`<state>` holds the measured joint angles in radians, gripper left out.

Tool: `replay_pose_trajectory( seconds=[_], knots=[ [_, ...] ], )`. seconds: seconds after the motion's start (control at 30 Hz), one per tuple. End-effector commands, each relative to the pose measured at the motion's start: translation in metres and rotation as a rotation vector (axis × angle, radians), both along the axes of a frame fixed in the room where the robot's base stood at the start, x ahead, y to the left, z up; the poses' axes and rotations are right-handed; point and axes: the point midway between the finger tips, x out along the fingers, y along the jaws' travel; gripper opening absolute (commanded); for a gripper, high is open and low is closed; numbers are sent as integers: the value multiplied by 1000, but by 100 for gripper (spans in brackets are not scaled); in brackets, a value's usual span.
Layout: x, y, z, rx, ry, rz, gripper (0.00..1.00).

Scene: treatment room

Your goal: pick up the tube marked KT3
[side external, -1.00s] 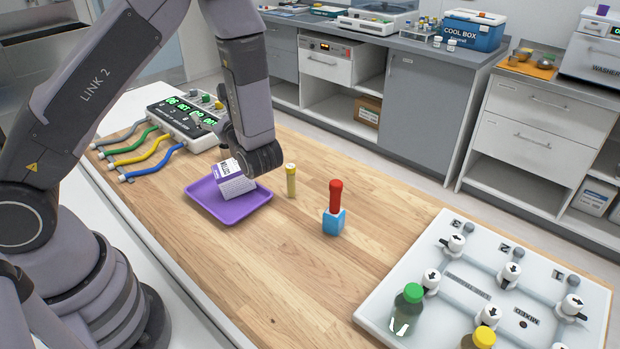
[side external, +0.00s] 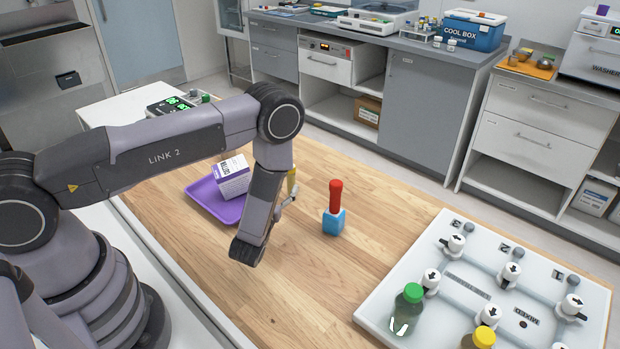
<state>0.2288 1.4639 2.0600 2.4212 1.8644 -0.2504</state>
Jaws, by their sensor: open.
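A slim yellow tube (side external: 291,181) stands on the wooden table, partly hidden behind my arm. A red-capped tube (side external: 335,194) stands upright in a small blue holder (side external: 334,222) to its right. No KT3 marking can be read on either tube, so I cannot tell which one bears it. My gripper (side external: 287,199) is mostly hidden behind my own wrist; a small grey part of it shows close to the yellow tube. It is open, and whether it touches the tube cannot be told.
A purple tray (side external: 205,199) with a white and purple box (side external: 233,177) lies left of my wrist. A white valve board (side external: 400,290) with a green-capped bottle (side external: 408,305) fills the front right. A display unit (side external: 172,106) is at the back left. Bare wood lies front centre.

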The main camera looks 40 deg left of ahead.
Motion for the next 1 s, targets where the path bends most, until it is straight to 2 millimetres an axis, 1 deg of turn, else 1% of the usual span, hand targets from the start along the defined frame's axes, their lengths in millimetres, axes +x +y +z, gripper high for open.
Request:
replay_pose_trajectory(
  seconds=[0.03, 0.27, 0.4, 0.5, 0.6, 0.8, 0.83, 0.87, 1.0],
  knots=[
    [6, 3, 1, -1, -3, 2, 56],
    [22, 11, 0, 0, -2, 2, 56],
    [43, 21, -1, 1, -3, 3, 56],
    [54, 26, -1, 0, -1, 2, 56],
    [60, 29, -1, 1, 0, 1, 56],
    [61, 29, -2, 2, 1, 0, 56],
    [61, 29, -2, 2, 1, 0, 55],
    [60, 29, -2, 2, 1, 0, 51],
    [60, 29, -2, 2, 1, 0, 33]
  ],
)
